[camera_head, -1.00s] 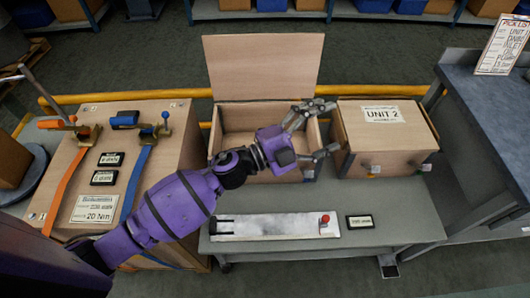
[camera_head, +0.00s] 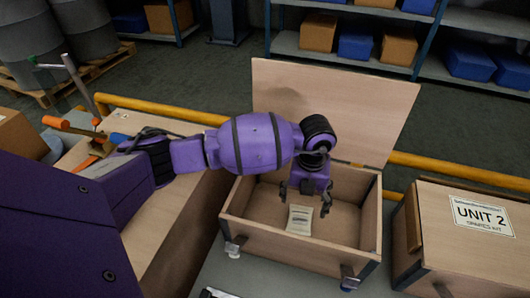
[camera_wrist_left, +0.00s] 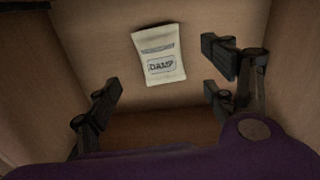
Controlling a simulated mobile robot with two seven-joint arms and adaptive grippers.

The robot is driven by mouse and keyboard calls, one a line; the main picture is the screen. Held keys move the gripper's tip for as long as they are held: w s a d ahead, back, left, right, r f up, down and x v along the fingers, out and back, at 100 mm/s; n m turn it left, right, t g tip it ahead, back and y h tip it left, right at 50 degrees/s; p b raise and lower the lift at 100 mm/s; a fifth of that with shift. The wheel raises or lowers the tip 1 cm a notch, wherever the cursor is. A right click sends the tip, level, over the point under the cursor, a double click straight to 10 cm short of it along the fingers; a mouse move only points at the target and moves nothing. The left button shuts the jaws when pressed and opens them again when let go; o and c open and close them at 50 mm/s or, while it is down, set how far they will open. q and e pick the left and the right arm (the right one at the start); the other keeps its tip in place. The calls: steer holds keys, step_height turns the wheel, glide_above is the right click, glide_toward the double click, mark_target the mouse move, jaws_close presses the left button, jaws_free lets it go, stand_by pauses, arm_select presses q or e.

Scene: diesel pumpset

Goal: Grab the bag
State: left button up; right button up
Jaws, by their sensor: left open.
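The bag (camera_head: 299,219) is a small pale packet lying in the open wooden box (camera_head: 290,259). In the left wrist view the bag (camera_wrist_left: 159,54) lies on the box floor and shows the printed word "DAMP". My left gripper (camera_head: 305,198) points down into the box, just above and behind the bag in the head view. Its fingers are open and spread with nothing between them. In the wrist view the fingers of my left gripper (camera_wrist_left: 162,98) stand on either side, and the bag lies beyond them, apart from them. My right gripper is not in view.
The box's raised lid (camera_head: 335,110) stands behind my arm. A closed wooden box marked UNIT 2 (camera_head: 470,240) stands to the right. The box walls are close around my gripper. A yellow rail (camera_head: 440,170) runs behind. Shelves with bins are at the back.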

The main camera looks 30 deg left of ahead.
mark_target(301, 217)
arm_select(q)
steer(key=shift+w+f, duration=0.2)
steer(key=shift+f, duration=0.2)
steer(key=shift+s+d+f, duration=0.1)
steer(key=shift+s+f, duration=0.1)
steer(key=shift+f, duration=0.55)
steer(key=shift+s+f, duration=0.2)
steer(key=shift+f, duration=0.4)
step_height(301, 217, down, 4)
steer(key=shift+s+d+r+b, duration=0.1)
steer(key=shift+r+b, duration=0.05)
steer(key=shift+b, duration=0.45)
steer(key=shift+f, duration=0.35)
steer(key=shift+r, duration=0.1)
steer(key=c, duration=1)
steer(key=shift+c, duration=1.6)
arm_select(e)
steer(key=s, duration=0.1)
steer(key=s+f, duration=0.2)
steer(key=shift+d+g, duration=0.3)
